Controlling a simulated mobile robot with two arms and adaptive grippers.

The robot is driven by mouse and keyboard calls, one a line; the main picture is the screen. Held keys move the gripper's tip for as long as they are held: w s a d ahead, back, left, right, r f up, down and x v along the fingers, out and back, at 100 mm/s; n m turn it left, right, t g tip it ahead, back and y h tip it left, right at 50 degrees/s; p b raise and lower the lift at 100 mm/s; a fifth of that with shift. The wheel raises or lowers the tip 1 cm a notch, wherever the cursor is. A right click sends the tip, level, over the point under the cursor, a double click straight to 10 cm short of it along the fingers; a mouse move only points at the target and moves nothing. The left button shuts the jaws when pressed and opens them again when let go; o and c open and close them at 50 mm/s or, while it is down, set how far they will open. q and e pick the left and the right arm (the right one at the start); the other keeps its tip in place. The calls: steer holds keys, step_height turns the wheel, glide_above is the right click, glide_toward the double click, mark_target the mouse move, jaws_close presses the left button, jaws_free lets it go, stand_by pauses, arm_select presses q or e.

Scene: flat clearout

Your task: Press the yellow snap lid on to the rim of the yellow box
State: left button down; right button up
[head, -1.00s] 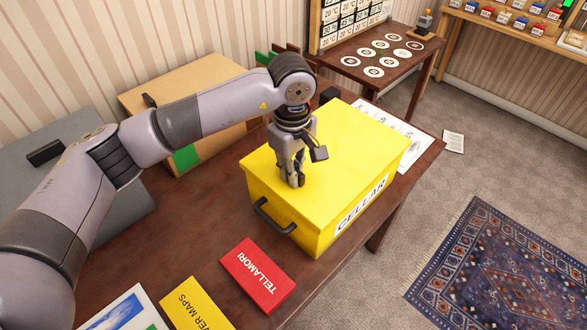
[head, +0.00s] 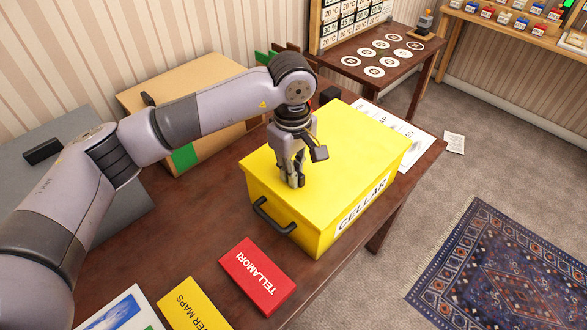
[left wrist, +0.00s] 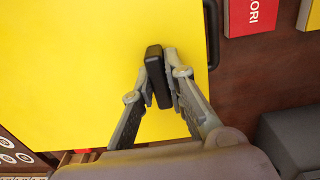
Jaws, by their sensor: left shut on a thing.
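The yellow snap lid (head: 350,145) lies flat over the top of the yellow box (head: 292,222), which carries a CELLAR label and a dark side handle. The lid covers the box's rim; I cannot tell whether it is pressed fully home. My left gripper (head: 296,182) points down at the lid's near-left part. In the left wrist view the lid (left wrist: 75,65) fills much of the picture, and the gripper (left wrist: 160,60) is shut on the lid's black grip (left wrist: 155,78), one finger on each side. My right gripper is not in view.
A red TELLAMORI box (head: 258,277) and a yellow maps box (head: 197,306) lie at the front of the brown table (head: 330,285). A cardboard-coloured box (head: 185,85) and a grey box (head: 35,180) stand at the left. A patterned rug (head: 500,265) lies on the floor.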

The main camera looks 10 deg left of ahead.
arm_select(q)
steer(key=shift+f+b, duration=0.65)
steer(key=shift+f, duration=0.1)
steer(key=c, duration=1.5)
jaws_free()
steer(key=shift+c, duration=0.2)
step_height(320, 180, up, 12)
steer(key=shift+s+a, duration=0.1)
